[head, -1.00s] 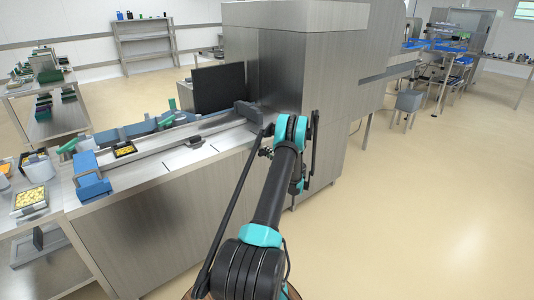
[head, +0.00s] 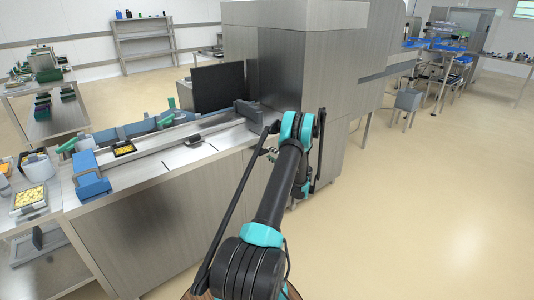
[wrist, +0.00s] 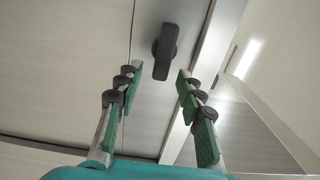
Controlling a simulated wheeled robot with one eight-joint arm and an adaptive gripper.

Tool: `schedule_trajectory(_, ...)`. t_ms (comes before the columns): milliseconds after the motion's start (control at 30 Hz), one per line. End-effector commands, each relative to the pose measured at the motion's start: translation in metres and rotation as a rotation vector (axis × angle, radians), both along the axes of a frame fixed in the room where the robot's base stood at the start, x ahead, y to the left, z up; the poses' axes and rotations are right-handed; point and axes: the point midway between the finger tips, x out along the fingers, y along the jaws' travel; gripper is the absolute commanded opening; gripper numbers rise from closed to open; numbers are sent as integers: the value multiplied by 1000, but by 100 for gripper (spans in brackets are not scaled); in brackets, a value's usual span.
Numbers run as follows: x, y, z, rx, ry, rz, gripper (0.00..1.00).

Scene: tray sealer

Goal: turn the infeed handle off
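In the wrist view a dark, short bar-shaped handle (wrist: 165,52) stands out from a brushed-metal panel (wrist: 70,60), beyond my fingertips. It points nearly along the panel's seam, tilted slightly. My gripper (wrist: 160,78) is open, with its green-padded fingers spread on either side below the handle. Nothing is between the fingers, and they look apart from the handle. In the head view my gripper is mostly hidden behind my arm, near the front of the steel machine, and I cannot make out the handle there.
The tall steel cabinet (head: 300,60) stands just beyond my arm. The infeed conveyor (head: 170,160) runs left, with a small black tray of yellow food (head: 124,149) on it. A blue device (head: 91,178) sits at its left end. Open floor (head: 440,190) lies to the right.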

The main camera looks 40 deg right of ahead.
Motion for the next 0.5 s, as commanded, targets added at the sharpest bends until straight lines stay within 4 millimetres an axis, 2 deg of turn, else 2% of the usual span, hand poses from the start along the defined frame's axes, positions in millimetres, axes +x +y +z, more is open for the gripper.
schedule_trajectory(33,-12,-3,0,0,0,-4,38)
schedule_trajectory(200,-45,-4,0,0,0,-2,38)
schedule_trajectory(300,-60,-5,0,0,1,-2,38)
schedule_trajectory(500,-75,-5,0,0,1,0,38)
